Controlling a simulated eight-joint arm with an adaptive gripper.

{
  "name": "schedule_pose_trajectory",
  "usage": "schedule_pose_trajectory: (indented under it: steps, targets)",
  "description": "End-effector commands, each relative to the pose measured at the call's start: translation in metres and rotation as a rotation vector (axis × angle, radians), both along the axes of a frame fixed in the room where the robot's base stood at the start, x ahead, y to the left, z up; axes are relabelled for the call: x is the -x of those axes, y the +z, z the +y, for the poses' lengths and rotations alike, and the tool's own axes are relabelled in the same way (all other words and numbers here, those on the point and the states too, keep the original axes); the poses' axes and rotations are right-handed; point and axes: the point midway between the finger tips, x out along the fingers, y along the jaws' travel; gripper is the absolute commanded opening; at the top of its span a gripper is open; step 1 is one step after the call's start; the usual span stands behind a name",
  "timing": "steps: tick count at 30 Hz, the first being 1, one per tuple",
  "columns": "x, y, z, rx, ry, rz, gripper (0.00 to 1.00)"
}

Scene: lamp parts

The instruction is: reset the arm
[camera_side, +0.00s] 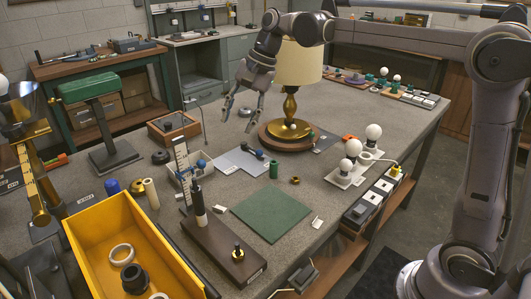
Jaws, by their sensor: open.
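My gripper (244,108) hangs over the back left of the grey worktable (330,192), with its fingers apart, pointing down and empty. It is to the left of a lamp with a cream shade (298,64), a brass stem (290,104) and a round wooden base (274,138). The lamp stands upright, and my wrist covers part of the shade's upper left. In this view my gripper appears apart from the lamp; the exact gap cannot be told.
A yellow bin (110,221) with rings stands at the front left. A dark block with a post (220,250) and a green mat (271,214) lie near the front. White bulbs (353,147) stand at the right. An open wooden box (174,128) sits at the back left.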

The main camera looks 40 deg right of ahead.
Motion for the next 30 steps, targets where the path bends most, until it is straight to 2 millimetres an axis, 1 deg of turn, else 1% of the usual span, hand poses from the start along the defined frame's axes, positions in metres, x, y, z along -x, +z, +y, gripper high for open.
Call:
schedule_pose_trajectory:
  steps: [1, 5, 8, 14, 18, 21, 24, 27, 30]
  targets:
    - [0.015, 0.000, -0.002, 0.028, 0.041, -0.032, 0.48]
    - [0.048, -0.003, -0.009, 0.115, 0.156, -0.121, 0.48]
    - [0.074, -0.009, -0.015, 0.186, 0.248, -0.186, 0.48]
    - [0.126, -0.031, -0.026, 0.336, 0.432, -0.302, 0.48]
    - [0.161, -0.053, -0.034, 0.450, 0.566, -0.374, 0.48]
    - [0.183, -0.070, -0.040, 0.530, 0.655, -0.419, 0.48]
    - [0.199, -0.086, -0.044, 0.598, 0.732, -0.452, 0.48]
    - [0.210, -0.097, -0.047, 0.646, 0.786, -0.475, 0.48]
    - [0.216, -0.104, -0.049, 0.675, 0.817, -0.485, 0.48]
